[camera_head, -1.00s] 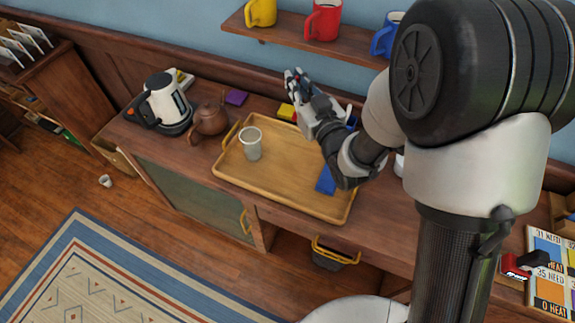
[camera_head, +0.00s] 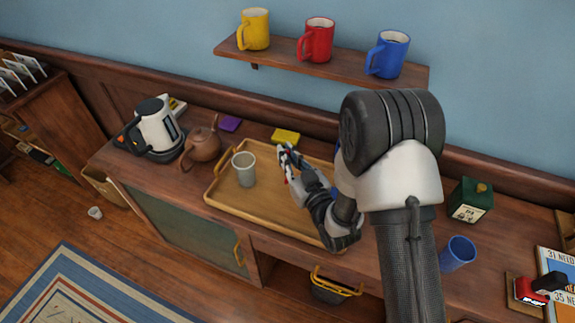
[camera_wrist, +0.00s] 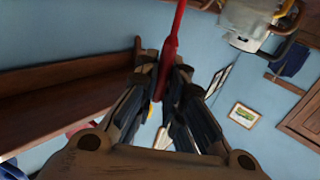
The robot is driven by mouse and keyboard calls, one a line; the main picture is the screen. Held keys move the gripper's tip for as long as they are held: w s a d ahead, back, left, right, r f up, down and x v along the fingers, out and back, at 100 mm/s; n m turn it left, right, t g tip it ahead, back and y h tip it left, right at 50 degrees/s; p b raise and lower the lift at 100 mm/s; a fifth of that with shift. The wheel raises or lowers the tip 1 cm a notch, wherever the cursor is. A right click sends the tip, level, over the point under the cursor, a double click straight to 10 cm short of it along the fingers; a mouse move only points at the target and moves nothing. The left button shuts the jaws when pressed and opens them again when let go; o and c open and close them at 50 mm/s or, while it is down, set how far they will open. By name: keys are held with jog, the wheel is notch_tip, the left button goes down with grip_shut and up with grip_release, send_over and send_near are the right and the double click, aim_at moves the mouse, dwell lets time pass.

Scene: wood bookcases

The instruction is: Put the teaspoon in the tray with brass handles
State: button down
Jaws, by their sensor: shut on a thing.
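The wooden tray (camera_head: 240,206) with brass handles lies on the sideboard, with a pale cup (camera_head: 244,169) standing in its left part. My gripper (camera_head: 284,155) is above the tray's back part, right of the cup. In the wrist view, my gripper (camera_wrist: 163,75) is shut on a slim red thing (camera_wrist: 171,45), which looks like the teaspoon's handle. No spoon bowl can be made out. My arm hides the tray's right part.
A teapot (camera_head: 202,144) and kettle (camera_head: 157,128) stand left of the tray. A yellow block (camera_head: 285,136) lies behind it. Right of my arm are a blue cup (camera_head: 458,253) and a green tin (camera_head: 470,200). A wall shelf (camera_head: 340,66) holds three mugs.

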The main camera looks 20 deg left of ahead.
jog(key=shift+f+b, duration=0.4)
jog(key=shift+f, duration=1.3)
jog(key=shift+f, duration=0.15)
jog(key=c, duration=1.7)
grip_release()
jog(key=shift+r, duration=0.3)
jog(key=p+v, duration=0.1)
jog(key=v, duration=1.1)
